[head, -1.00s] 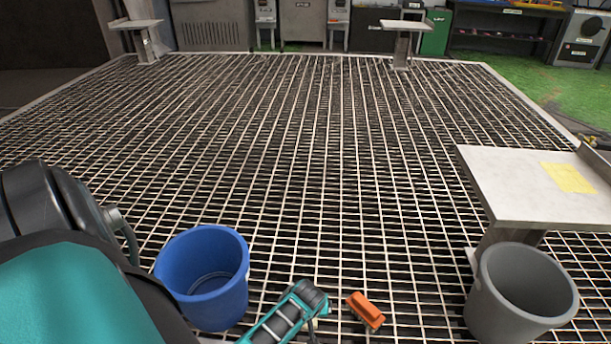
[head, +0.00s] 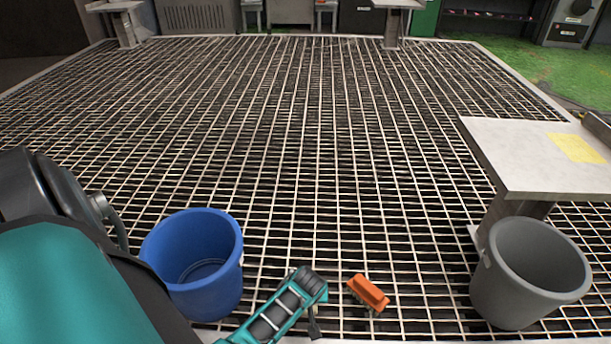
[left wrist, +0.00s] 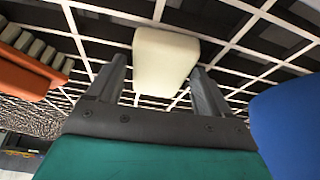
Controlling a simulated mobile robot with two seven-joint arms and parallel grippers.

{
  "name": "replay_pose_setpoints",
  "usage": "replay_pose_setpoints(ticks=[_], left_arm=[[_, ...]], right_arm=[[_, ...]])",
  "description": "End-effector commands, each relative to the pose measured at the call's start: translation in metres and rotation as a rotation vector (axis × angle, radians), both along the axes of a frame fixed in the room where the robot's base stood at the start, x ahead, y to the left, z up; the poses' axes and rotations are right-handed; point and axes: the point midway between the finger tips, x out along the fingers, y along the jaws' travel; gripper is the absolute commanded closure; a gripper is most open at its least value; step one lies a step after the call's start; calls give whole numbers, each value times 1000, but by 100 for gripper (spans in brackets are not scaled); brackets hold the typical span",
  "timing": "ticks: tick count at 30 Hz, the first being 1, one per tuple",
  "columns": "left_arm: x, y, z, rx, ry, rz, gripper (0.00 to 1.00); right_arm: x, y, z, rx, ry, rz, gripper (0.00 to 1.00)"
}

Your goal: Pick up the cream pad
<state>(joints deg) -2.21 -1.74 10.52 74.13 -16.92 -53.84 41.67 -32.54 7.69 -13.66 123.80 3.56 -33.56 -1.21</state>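The cream pad (left wrist: 165,62) lies on the grating in the left wrist view. My left gripper (left wrist: 156,64) is open, with one finger on each side toward the pad's near end. The pad appears to be just beyond the fingertips, and I cannot tell whether they touch it. In the head view my left arm's teal and black wrist part (head: 285,305) is low in the middle, and its fingertips cannot be made out. The pad does not show there. My right gripper is in neither view.
A blue bucket (head: 193,263) stands left of the wrist part, and an orange brush (head: 369,292) lies close on its right. A grey bucket (head: 530,272) stands at right by a pale table (head: 530,160) with a yellow sheet (head: 576,148).

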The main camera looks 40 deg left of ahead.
Motion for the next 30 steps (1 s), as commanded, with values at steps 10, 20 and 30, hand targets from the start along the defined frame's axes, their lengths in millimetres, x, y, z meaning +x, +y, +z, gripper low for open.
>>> replay_pose_setpoints(ticks=[10, 20, 30], left_arm=[[0, 0, 0, 0, 0, 0, 53], [0, 0, 0, 0, 0, 0, 68], [0, 0, 14, 0, 0, 0, 68]], right_arm=[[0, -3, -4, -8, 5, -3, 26], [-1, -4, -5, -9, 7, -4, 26], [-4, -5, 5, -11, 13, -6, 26]])
